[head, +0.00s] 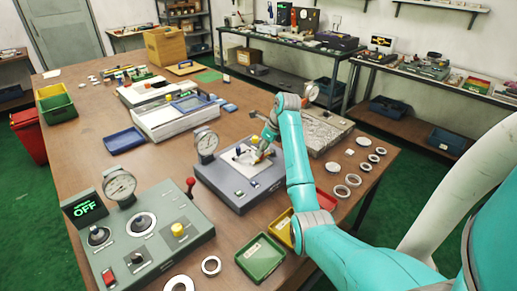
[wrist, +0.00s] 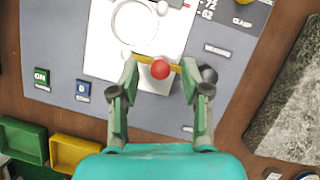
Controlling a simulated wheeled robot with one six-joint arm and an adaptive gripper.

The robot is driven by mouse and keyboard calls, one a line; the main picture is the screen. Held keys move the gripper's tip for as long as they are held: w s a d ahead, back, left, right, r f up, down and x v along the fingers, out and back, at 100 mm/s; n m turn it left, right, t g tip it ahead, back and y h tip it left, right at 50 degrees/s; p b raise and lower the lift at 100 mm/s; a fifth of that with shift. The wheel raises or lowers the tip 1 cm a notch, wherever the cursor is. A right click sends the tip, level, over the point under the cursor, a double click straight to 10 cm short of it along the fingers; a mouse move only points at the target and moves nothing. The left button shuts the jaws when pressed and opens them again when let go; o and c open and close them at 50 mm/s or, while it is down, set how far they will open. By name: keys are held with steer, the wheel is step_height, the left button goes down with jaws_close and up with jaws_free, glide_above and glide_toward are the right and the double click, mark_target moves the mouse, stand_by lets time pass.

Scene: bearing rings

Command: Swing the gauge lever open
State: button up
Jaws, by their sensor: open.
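The gauge fixture (head: 227,190) is a grey-blue box with a white top plate (wrist: 97,55) and a round dial (head: 205,143) at its back left. In the wrist view a red ball knob (wrist: 160,69) sits over a yellow bar (wrist: 146,61) on the white plate; this looks like the lever. My gripper (wrist: 160,64) is open above the plate, one finger on each side of the red knob. I cannot tell whether the fingers touch the bar. In the head view my gripper (head: 259,153) is over the fixture and partly hides the plate.
A black knob (wrist: 208,74) stands just right of the right finger. A control box (head: 148,240) with an OFF display is at front left. Green (head: 260,259) and yellow trays lie in front of the fixture. Metal rings (head: 341,192) lie to the right, near a grey block (head: 318,130).

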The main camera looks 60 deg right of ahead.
steer(key=shift+x, duration=1.1)
jaws_close()
